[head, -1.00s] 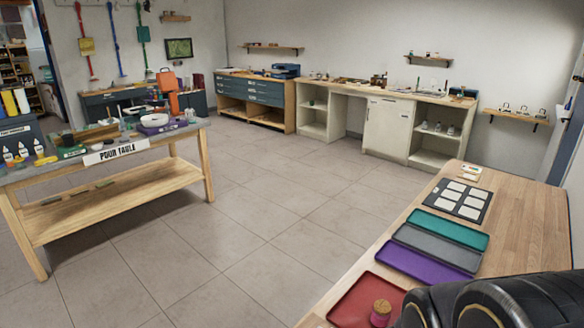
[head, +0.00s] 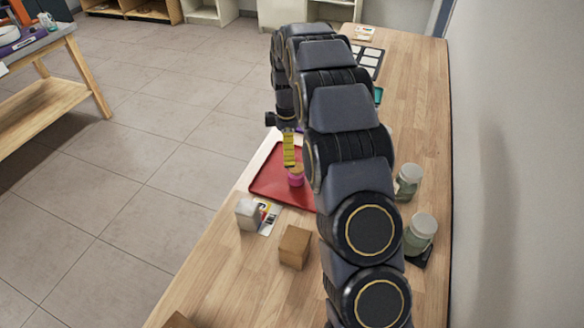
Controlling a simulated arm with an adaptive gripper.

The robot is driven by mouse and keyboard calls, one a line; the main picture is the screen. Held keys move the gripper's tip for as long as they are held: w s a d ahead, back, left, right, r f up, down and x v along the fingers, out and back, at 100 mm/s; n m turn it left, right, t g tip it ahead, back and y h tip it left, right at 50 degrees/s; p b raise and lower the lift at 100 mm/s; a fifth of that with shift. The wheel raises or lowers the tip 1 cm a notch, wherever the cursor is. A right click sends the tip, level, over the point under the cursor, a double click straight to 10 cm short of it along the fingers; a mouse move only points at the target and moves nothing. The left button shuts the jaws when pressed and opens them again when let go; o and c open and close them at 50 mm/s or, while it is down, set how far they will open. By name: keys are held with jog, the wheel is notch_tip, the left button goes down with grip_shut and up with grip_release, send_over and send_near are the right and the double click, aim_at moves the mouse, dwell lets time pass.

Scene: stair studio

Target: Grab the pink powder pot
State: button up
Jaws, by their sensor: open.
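The pink powder pot (head: 296,180) stands on the red tray (head: 268,174) on the wooden workbench. It is a small pink pot with a tan top, partly hidden at its upper edge. My gripper (head: 290,160) hangs down from the end of my black arm, just above and slightly left of the pot. A yellow, dark-striped part shows at its end. It is open, and the pot stands on the tray below it. I cannot tell whether they touch.
A whitish block (head: 247,214) on a printed card and a brown box (head: 294,246) stand in front of the tray. Glass jars (head: 420,234) stand right of my arm, near the wall. My arm hides much of the bench's middle.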

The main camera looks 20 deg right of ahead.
aim_at(296, 167)
jog(key=w+d+f+n, duration=0.1)
jog(key=f, duration=0.2)
jog(key=w+d+f+n, duration=0.1)
jog(key=w+d+f, duration=0.1)
jog(key=w+d+f+n, duration=0.1)
jog(key=f, duration=0.2)
jog(key=shift+w+d+f+n, duration=0.25)
jog(key=shift+w+f+n, duration=0.05)
jog(key=shift+w, duration=0.05)
notch_tip(296, 167, down, 8)
jog(key=shift+r, duration=0.1)
jog(key=c, duration=1.2)
